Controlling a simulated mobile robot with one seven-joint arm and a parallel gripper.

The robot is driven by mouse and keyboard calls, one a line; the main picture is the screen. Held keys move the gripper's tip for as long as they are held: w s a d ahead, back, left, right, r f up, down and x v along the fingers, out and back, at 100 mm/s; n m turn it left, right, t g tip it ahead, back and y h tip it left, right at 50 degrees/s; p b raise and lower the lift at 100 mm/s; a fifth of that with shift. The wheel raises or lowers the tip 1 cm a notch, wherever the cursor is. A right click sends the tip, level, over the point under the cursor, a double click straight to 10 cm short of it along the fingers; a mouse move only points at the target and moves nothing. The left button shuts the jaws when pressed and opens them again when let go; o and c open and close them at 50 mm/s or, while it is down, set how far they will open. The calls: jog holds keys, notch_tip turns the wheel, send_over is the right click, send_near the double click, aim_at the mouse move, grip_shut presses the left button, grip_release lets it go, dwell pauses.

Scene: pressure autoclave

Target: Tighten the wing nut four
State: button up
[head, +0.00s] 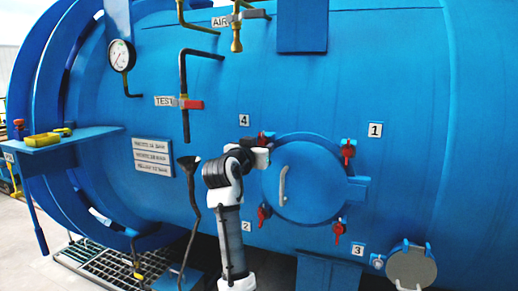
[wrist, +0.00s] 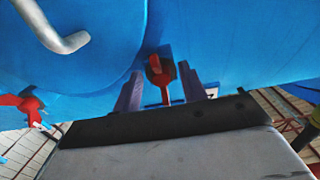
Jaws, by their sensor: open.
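Wing nut four (head: 265,139) is the red wing nut at the upper left of the round blue hatch (head: 308,181), beside the "4" label (head: 244,120). My gripper (head: 264,150) is up against the vessel at this nut and partly covers it in the head view. In the wrist view my gripper (wrist: 160,71) is open, with one finger on each side of a red wing nut (wrist: 157,72). The nut's lower part points down between the fingers. I cannot tell whether either finger touches it.
Other red wing nuts sit at the hatch's upper right (head: 348,151), lower right (head: 339,231) and lower left (head: 263,214). The hatch handle (head: 283,184) stands out near my gripper. A pipe with a red-handled valve (head: 190,104) is left of my arm. A blue side shelf (head: 65,139) juts out at left.

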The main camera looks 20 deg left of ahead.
jog(key=shift+s, duration=0.1)
jog(key=s+b, duration=0.3)
jog(key=s, duration=1)
jog(key=shift+s+a, duration=0.25)
jog(key=shift+s, duration=0.05)
